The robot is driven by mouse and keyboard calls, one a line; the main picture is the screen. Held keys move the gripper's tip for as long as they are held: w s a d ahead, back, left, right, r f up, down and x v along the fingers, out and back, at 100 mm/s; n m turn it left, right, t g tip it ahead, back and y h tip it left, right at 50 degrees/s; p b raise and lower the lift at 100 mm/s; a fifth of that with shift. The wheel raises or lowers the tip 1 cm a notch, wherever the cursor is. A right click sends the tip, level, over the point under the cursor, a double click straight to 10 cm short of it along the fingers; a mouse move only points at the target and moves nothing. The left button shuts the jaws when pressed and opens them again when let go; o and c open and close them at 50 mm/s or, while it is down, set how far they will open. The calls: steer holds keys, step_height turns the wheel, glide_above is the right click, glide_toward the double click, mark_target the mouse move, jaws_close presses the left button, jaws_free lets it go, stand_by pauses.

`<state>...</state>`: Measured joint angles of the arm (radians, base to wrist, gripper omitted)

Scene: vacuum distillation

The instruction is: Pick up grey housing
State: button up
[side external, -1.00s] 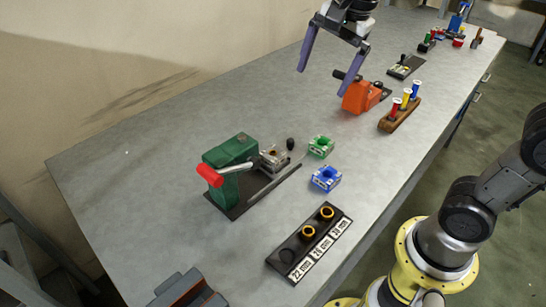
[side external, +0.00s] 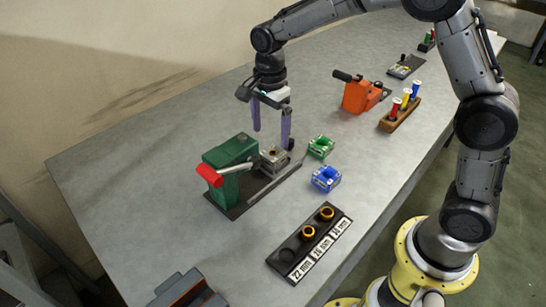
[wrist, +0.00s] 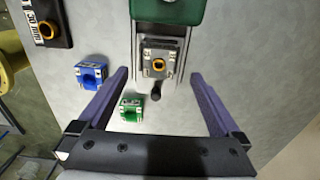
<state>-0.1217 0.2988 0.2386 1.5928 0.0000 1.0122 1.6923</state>
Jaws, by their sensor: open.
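The grey housing (side external: 273,158) sits on the dark base of the green press, beside the press's green body (side external: 230,168). In the wrist view the grey housing (wrist: 160,60) is a square block with a gold ring in its middle, just beyond the fingertips and roughly centred between them. My gripper (side external: 271,137) is open and empty, pointing down with purple fingers apart above and behind the housing. In the wrist view the two fingers (wrist: 160,75) frame the space in front of the housing.
A green housing (side external: 320,147) and a blue housing (side external: 326,178) stand to the right of the press. A black labelled holder (side external: 309,243) with gold rings lies in front. An orange device (side external: 361,97) is behind right. The table's left side is clear.

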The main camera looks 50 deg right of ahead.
mark_target(273, 152)
steer(key=f, duration=0.5)
steer(key=shift+s+d+f, duration=0.15)
steer(key=shift+d+f, duration=0.1)
steer(key=shift+d, duration=0.15)
steer(key=shift+f, duration=0.55)
steer(key=shift+c, duration=0.3)
jaws_close()
